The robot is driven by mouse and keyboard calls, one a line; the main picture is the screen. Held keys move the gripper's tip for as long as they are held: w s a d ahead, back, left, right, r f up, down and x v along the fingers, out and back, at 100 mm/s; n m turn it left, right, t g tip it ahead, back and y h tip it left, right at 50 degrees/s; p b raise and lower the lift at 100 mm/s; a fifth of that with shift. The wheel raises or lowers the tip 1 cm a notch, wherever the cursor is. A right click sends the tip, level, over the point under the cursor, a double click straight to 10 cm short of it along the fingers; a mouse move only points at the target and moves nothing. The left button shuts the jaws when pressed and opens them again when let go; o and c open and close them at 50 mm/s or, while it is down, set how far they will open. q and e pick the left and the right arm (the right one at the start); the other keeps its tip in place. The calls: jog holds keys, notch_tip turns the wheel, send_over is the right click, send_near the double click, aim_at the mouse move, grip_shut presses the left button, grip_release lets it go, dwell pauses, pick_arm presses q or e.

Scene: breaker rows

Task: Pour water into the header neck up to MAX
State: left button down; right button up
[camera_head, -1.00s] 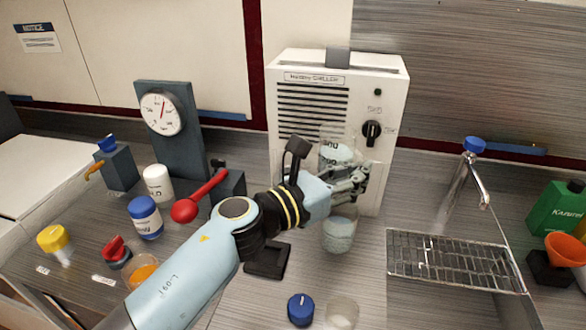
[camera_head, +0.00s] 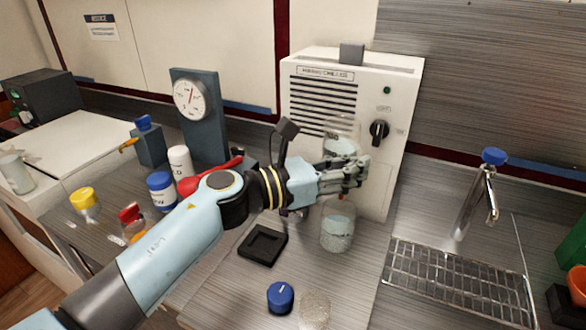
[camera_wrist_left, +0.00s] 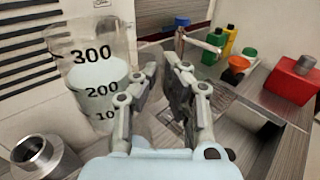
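A clear beaker marked 300 and 200 (camera_wrist_left: 100,82) holds water in the left wrist view. It also shows in the head view (camera_head: 342,127), before the white chiller; my gripper hides its lower part. A second clear vessel with water (camera_head: 337,232) stands on the bench below the gripper. My left gripper (camera_head: 358,172) is partly open. In the wrist view its fingers (camera_wrist_left: 167,70) have a narrow gap, with the marked beaker to their left, not between them. A metal open-topped neck (camera_wrist_left: 40,152) is at lower left; I cannot tell if it is the header neck. No MAX mark is legible.
The white chiller (camera_head: 402,85) stands behind the gripper. A sink rack (camera_head: 455,282) and tap (camera_head: 478,195) are at right. A black square tray (camera_head: 263,245), blue knob (camera_head: 280,297) and clear cup (camera_head: 314,308) are on the front bench. Bottles crowd the left.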

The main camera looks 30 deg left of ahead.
aim_at(328, 140)
pick_arm(q)
jog(key=shift+w+a+r+n+t, duration=0.15)
jog(key=shift+a+r+n, duration=0.2)
jog(key=shift+r+n, duration=0.05)
jog(key=shift+w+a+r+n+t, duration=0.1)
jog(key=shift+a+r+n+t, duration=0.05)
jog(key=shift+a+r+n, duration=0.2)
jog(key=a+n+b, duration=0.1)
jog(key=a+n+t+h+b, duration=0.1)
jog(key=n, duration=0.1)
jog(key=shift+w+r+n+b, duration=0.2)
jog(key=shift+w+n+b, duration=0.05)
jog(key=shift+w+b, duration=0.05)
jog(key=shift+w+a+r+n+t, duration=0.1)
jog(key=shift+a+r+n+t, duration=0.1)
jog(key=shift+a+n+t, duration=0.25)
jog(key=shift+w+a+r+n+t, duration=0.15)
jog(key=shift+a+n+t, duration=0.1)
jog(key=shift+a+n, duration=0.3)
jog(key=shift+d+r+b, duration=0.1)
jog(key=shift+b, duration=0.2)
pick_arm(e)
jog(key=f, duration=0.3)
jog(key=shift+s+d+f, duration=0.15)
jog(key=shift+s+d, duration=0.05)
jog(key=shift+s, duration=0.05)
pick_arm(q)
jog(key=shift+n, duration=0.4)
pick_arm(e)
jog(key=shift+d, duration=0.15)
